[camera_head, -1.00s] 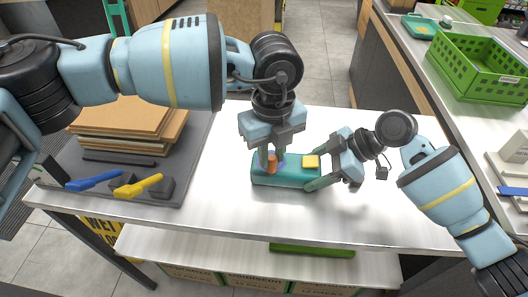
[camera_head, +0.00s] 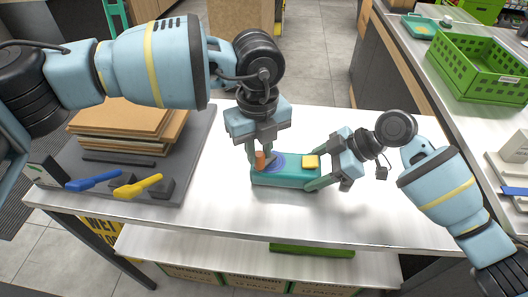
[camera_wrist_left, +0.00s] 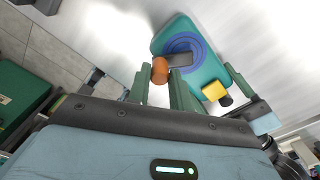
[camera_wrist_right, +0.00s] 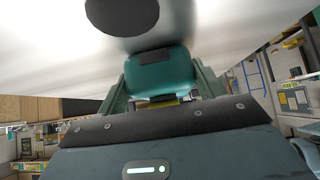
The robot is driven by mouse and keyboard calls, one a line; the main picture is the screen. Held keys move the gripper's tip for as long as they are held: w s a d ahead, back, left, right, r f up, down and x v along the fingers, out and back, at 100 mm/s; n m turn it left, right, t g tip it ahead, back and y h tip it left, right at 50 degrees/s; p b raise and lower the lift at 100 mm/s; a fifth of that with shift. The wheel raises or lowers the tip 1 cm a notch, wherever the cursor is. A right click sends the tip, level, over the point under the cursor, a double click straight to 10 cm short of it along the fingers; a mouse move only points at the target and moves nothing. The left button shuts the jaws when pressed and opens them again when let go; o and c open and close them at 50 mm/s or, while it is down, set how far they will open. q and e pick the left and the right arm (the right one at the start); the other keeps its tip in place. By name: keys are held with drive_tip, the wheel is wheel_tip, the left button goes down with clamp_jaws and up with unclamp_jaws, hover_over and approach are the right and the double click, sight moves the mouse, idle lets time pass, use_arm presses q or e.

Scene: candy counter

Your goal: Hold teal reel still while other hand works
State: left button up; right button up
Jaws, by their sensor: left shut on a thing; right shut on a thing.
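The teal reel (camera_head: 285,176) lies on the white counter, with a blue ringed disc (camera_head: 277,163), an orange knob (camera_head: 260,161) and a yellow block (camera_head: 311,161) on top. In the left wrist view a dark crank arm (camera_wrist_left: 181,60) links the disc to the orange knob (camera_wrist_left: 160,70). My left gripper (camera_head: 264,158) comes down from above and is shut on the orange knob, at the reel's left end. My right gripper (camera_head: 316,173) is shut on the reel's right end, beside the yellow block. The right wrist view shows the teal body (camera_wrist_right: 162,72) between its fingers.
A grey mat (camera_head: 196,150) at left carries stacked brown boards (camera_head: 130,125) and blue (camera_head: 93,184) and yellow (camera_head: 138,186) handled tools. A green crate (camera_head: 478,66) stands on the right counter. The white counter (camera_head: 385,215) is clear in front of my right arm.

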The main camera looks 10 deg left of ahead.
use_arm(q)
drive_tip(key=shift+w+a, duration=0.1)
drive_tip(key=shift+w+a, duration=0.4)
drive_tip(key=shift+w, duration=0.05)
drive_tip(key=shift+w+a+r, duration=0.1)
drive_tip(key=shift+w+a, duration=0.1)
drive_tip(key=shift+w, duration=0.6)
drive_tip(key=shift+d, duration=0.1)
